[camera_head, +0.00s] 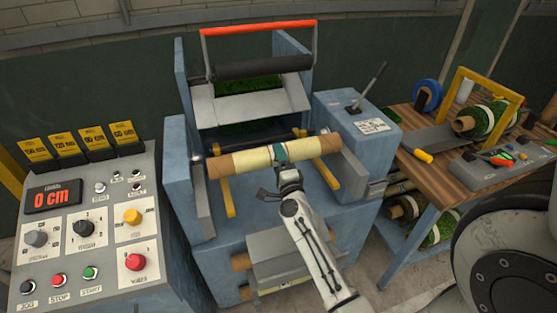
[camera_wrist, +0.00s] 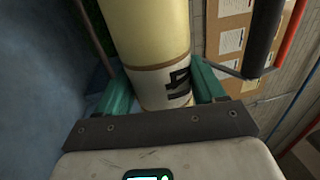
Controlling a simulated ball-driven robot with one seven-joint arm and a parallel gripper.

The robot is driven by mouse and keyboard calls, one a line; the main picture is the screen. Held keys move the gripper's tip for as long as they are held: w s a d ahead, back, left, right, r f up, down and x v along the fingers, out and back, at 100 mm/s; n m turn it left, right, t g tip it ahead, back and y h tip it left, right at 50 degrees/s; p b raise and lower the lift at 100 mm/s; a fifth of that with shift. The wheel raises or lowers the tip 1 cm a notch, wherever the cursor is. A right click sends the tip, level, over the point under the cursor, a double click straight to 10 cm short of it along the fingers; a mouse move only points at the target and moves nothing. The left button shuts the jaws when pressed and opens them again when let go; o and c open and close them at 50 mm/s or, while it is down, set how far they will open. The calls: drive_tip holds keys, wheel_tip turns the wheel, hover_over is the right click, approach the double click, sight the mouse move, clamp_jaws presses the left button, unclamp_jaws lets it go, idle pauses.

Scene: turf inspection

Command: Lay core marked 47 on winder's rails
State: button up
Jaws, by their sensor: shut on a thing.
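The core (camera_head: 250,160) is a long pale-yellow tube with bare brown ends. My gripper (camera_head: 281,153) is shut around its middle, with teal fingers on both sides. In the wrist view the core (camera_wrist: 152,35) runs between the fingers (camera_wrist: 165,92). A black marking like a 4 shows on its white band, partly hidden by the right finger. The core lies crosswise in the blue winder (camera_head: 184,120), above the two yellow rails (camera_head: 229,198), the other being at the right (camera_head: 329,173). I cannot tell whether it touches them.
A control panel (camera_head: 88,228) reading 0 cm stands at the left. A lever box (camera_head: 357,122) adjoins the winder's right side. A wooden table (camera_head: 425,172) with turf rolls and a grey toolbox is at the right. A black roller (camera_head: 262,67) and red bar sit behind the core.

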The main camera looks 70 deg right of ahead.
wheel_tip(320, 180, down, 6)
drive_tip(key=b, duration=0.6)
drive_tip(key=shift+f, duration=0.15)
drive_tip(key=o, duration=1.2)
drive_tip(key=shift+o, duration=1.4)
drive_tip(key=shift+f, duration=0.1)
drive_tip(key=shift+s+a, duration=0.15)
drive_tip(key=b+v, duration=0.2)
drive_tip(key=v, duration=0.8)
drive_tip(key=shift+s+a, duration=0.15)
drive_tip(key=shift+s, duration=0.05)
